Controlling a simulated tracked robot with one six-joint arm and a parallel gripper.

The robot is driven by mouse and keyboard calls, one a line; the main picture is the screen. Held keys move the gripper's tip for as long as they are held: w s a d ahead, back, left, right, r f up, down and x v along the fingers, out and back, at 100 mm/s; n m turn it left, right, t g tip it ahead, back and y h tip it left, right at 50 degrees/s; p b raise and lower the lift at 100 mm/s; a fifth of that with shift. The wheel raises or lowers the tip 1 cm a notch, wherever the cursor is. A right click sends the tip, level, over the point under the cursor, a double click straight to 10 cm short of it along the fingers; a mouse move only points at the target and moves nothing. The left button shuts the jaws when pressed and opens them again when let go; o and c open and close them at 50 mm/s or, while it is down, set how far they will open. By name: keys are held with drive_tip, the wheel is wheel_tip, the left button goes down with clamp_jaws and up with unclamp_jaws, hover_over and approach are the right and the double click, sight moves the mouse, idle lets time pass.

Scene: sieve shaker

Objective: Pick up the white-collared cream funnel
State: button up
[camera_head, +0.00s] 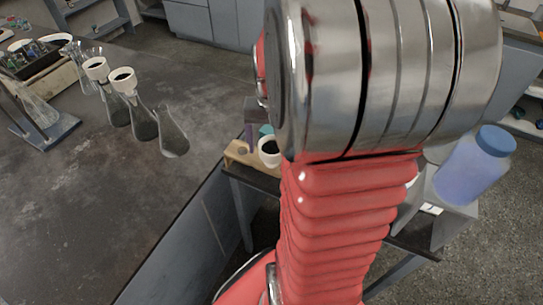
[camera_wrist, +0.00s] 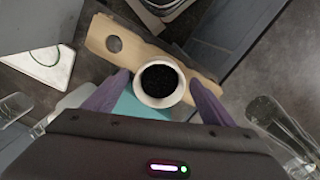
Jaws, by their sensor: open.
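A cream funnel with a white collar and a dark inside (camera_wrist: 143,96) sits at a wooden rack in the wrist view, seen from above. The two purple fingers of my gripper (camera_wrist: 158,80) are open, one on each side of it. I cannot tell whether either finger touches it. In the head view this funnel (camera_head: 269,152) shows just left of my red arm, partly hidden by it. Its lower part is hidden in both views.
The wooden rack (camera_wrist: 100,34) has an empty round hole beside the funnel. White-collared pieces (camera_head: 122,75) sit on glass flasks on the dark bench (camera_head: 70,210) at left. A blue-lidded jar (camera_head: 470,175) stands at right. A glass vessel (camera_wrist: 275,122) is right of my gripper.

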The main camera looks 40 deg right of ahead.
drive_tip(key=shift+f, duration=0.6)
drive_tip(key=shift+c, duration=0.7)
drive_tip(key=c, duration=1.1)
